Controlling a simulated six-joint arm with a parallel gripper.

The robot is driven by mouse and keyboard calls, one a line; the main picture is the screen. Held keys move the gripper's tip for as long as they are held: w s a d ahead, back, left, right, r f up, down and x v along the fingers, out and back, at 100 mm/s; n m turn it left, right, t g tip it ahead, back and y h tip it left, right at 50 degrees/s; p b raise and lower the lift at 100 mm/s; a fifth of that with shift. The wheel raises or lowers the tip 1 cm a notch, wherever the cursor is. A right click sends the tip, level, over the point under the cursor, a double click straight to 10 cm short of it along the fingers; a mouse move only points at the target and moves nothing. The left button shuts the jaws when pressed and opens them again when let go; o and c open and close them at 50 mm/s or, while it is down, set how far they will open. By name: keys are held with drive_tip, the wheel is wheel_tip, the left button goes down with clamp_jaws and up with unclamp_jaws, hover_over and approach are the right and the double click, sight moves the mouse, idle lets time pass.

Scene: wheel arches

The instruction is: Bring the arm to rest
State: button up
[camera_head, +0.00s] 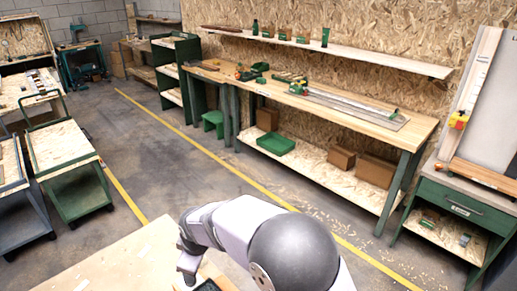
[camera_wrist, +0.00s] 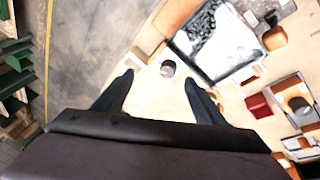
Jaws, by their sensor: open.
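My gripper (camera_wrist: 158,80) shows in the wrist view with its two dark fingers spread apart and nothing between them. It is over a light wooden table top (camera_wrist: 143,50). A small round grey-and-white piece (camera_wrist: 167,69) lies on the table beyond the fingertips, in line with the gap. In the head view my arm reaches in from the bottom over the same light table (camera_head: 110,262). The fingers cannot be made out there.
In the wrist view a pale tray with dark contents (camera_wrist: 222,42), a red block (camera_wrist: 259,105) and several brown-and-white parts lie to the right. In the head view a long workbench (camera_head: 350,107) and a green cart (camera_head: 62,147) stand apart across open floor (camera_head: 165,160).

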drive_tip(key=s+d+r+m+g+h+p, duration=0.1)
drive_tip(key=s+d+r+m+p, duration=0.2)
drive_tip(key=d, duration=0.8)
drive_tip(key=s+d+r+m+h+p, duration=0.1)
drive_tip(key=s+d+r+m, duration=0.3)
drive_tip(key=d, duration=0.7)
drive_tip(key=s+d+r+m+g+p, duration=0.1)
drive_tip(key=s+d+m+g+p, duration=0.1)
drive_tip(key=s+d+m, duration=0.6)
drive_tip(key=s+d, duration=0.2)
drive_tip(key=s, duration=0.1)
drive_tip(key=shift+s+d+r+m+p, duration=0.15)
drive_tip(key=shift+d+r+m+p, duration=0.1)
drive_tip(key=shift+d+m+p, duration=0.1)
